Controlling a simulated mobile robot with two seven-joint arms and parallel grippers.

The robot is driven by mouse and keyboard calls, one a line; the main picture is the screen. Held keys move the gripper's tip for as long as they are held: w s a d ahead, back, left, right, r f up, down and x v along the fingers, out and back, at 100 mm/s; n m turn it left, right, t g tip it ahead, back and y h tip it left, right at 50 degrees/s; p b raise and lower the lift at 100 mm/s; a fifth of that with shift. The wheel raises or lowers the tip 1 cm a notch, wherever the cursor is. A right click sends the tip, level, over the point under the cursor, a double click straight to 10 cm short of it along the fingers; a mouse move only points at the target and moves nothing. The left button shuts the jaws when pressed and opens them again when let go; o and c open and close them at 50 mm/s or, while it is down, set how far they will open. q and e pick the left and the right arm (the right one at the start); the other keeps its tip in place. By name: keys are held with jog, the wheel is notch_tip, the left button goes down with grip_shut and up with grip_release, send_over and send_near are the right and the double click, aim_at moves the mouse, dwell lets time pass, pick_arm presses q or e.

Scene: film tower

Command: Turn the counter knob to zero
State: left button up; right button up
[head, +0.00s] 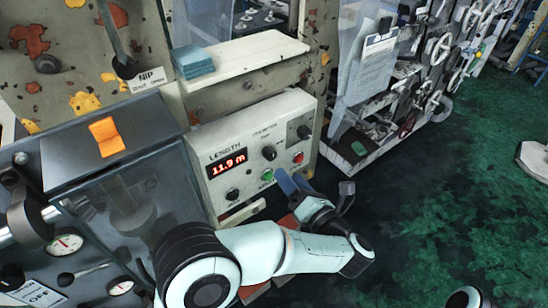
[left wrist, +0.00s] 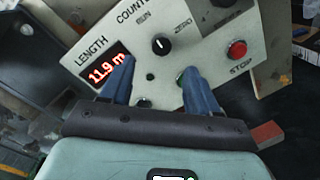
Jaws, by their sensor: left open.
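The counter knob (head: 269,152) is a small black knob on the pale control panel (head: 216,139). In the left wrist view the knob (left wrist: 160,45) lies below the RUN and ZERO labels, with a small white mark on it. The red length display (head: 228,165) reads 11.9 m. My left gripper (head: 272,175) is open, its blue fingers in front of the panel. In the left wrist view the left gripper (left wrist: 158,66) has its fingers apart below the knob, with nothing between them. My right gripper is not in view.
A green button (head: 267,175) is close to the left fingers; a red stop button (head: 298,158) is to its right. A shelf with blue pads (head: 193,62) is above. Green floor (head: 440,200) is open at right.

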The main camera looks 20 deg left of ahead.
aim_at(273, 157)
pick_arm(q)
jog(key=p+x, duration=0.1)
jog(key=x, duration=0.7)
jog(key=shift+w+f, duration=0.1)
jog(key=shift+w, duration=0.05)
jog(key=shift+c, duration=0.2)
jog(key=c, duration=1)
